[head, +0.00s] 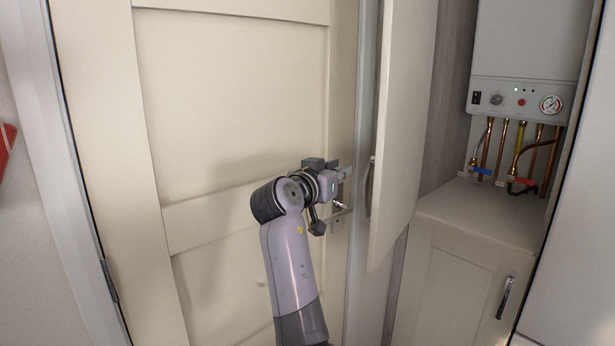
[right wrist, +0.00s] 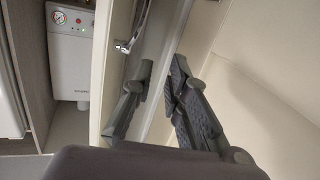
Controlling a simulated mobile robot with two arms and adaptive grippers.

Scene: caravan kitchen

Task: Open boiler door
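The boiler door (head: 403,120), a tall cream panel, stands swung open, showing the boiler compartment to its right. Its handle (head: 369,186) is on the side facing left. My right gripper (head: 342,190) is left of this handle, in front of the larger cream door. In the right wrist view its two fingers (right wrist: 162,66) are spread apart with nothing held between them. The boiler door (right wrist: 110,58) and its handle (right wrist: 132,30) show there to the left of the fingers, apart from them. My left gripper is in neither view.
The white boiler (head: 528,50) has a gauge, knob and copper pipes below it. It hangs above a shelf (head: 490,212) and a lower cupboard (head: 455,285). The larger cream door (head: 230,95) fills the left, with a metal handle (head: 340,215) beside my gripper.

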